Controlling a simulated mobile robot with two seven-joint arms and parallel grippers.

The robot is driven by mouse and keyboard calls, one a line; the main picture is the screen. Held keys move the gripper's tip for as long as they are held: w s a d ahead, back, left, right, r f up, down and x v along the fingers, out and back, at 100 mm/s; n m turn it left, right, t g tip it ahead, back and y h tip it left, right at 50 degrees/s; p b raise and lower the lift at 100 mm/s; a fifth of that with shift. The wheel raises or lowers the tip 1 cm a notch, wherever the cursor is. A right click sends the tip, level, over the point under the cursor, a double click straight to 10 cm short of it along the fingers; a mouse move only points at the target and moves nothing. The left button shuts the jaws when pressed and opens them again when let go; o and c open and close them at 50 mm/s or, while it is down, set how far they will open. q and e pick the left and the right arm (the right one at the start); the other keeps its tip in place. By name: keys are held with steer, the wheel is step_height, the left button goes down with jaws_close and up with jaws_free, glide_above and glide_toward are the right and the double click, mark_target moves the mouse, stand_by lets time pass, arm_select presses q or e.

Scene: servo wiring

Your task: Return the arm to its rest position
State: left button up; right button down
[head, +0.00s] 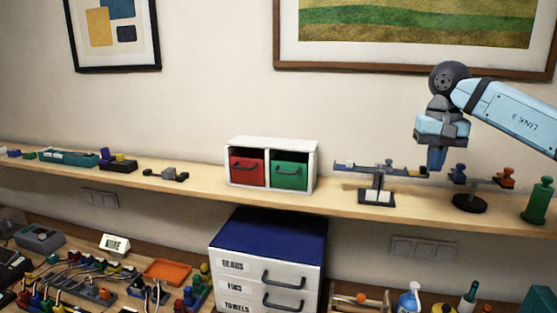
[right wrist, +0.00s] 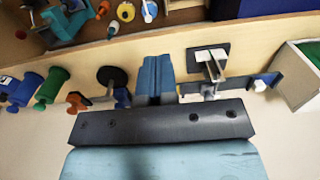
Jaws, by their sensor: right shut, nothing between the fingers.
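My right arm comes in from the right in the head view, and its gripper (head: 436,163) points down above the wall shelf (head: 330,196). Its blue fingers are together with nothing between them. The fingers also show in the right wrist view (right wrist: 155,78), in front of the shelf. In the head view the fingertips appear between a small balance stand (head: 377,186) and a dark round-based stand (head: 470,203); I cannot tell whether they touch either. My left gripper is not in view.
A white box with a red drawer (head: 247,171) and a green drawer (head: 290,174) stands mid-shelf. A green weight-like piece (head: 538,203) stands at the right. Below are a drawer cabinet (head: 268,240), an orange tray (head: 167,271) and wired parts.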

steer(key=s+a+f+m+y, duration=0.4)
steer(key=a+f+m+y, duration=0.3)
steer(key=a, duration=0.3)
steer(key=s+a+f+m+y, duration=0.55)
steer(key=a+f+y, duration=0.2)
steer(key=a, duration=0.25)
steer(key=s+a+f+m+y, duration=0.3)
steer(key=a+f+m+y, duration=0.3)
steer(key=a+f+m, duration=0.3)
steer(key=s+d+f+m+t+h, duration=0.35)
steer(key=f+m+t+h, duration=0.4)
steer(key=m, duration=0.85)
steer(key=s+d+f+m+t+h, duration=0.2)
steer(key=d+f+m+t+h, duration=0.25)
steer(key=f+m+t, duration=0.75)
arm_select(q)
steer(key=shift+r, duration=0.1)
arm_select(e)
steer(key=s+d+f+m+g+h, duration=0.2)
steer(key=s+d+f+m+g, duration=0.2)
steer(key=s+f+m, duration=0.2)
steer(key=s+d+f+m+g+h, duration=0.3)
steer(key=s+f+m, duration=0.3)
steer(key=s+m, duration=0.5)
steer(key=shift+s+d+g+h, duration=0.25)
steer(key=shift+d+g+h, duration=0.1)
steer(key=shift+d+g, duration=0.5)
